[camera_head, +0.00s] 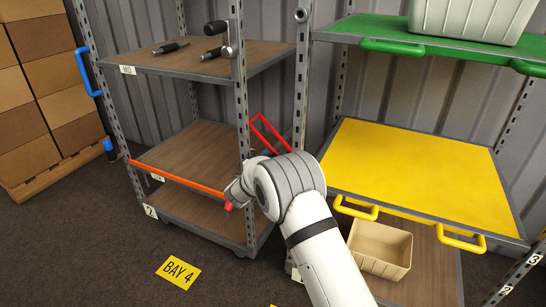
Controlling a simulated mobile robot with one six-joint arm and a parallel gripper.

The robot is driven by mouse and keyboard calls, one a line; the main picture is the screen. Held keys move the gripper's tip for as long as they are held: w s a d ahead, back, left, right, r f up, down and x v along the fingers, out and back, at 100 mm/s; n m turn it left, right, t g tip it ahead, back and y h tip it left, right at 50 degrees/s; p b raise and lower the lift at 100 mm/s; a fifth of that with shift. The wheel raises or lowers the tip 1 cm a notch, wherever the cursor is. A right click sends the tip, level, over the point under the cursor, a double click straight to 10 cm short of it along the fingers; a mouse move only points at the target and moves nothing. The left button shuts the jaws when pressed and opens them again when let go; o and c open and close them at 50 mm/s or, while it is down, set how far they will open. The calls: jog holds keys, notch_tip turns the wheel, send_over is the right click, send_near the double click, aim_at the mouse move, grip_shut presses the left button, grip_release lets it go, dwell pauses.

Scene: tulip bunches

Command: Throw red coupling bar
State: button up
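A red bar bent into a narrow loop (268,121) shows between the left cart and the right cart, just behind my arm's wrist. Its lower end is hidden by my wrist. My gripper (236,192) is at the left of my wrist, close to the left cart's front right post, and is mostly hidden. A small red tip (229,206) shows just below it; I cannot tell what it belongs to. I cannot see whether the fingers are open or shut, or whether they touch the red bar.
An orange bar (178,178) crosses the left cart's front. Black-handled tools (171,47) lie on its top shelf (165,62). The right cart has a green shelf (380,30), a yellow shelf (415,165) with yellow handles, and a beige bin (380,248) below. Boxes (40,90) stand left. Floor in front is clear.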

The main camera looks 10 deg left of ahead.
jog(key=p+v, duration=0.1)
jog(key=v, duration=0.6)
jog(key=shift+s, duration=0.25)
jog(key=shift+a, duration=0.15)
jog(key=shift+c, duration=0.2)
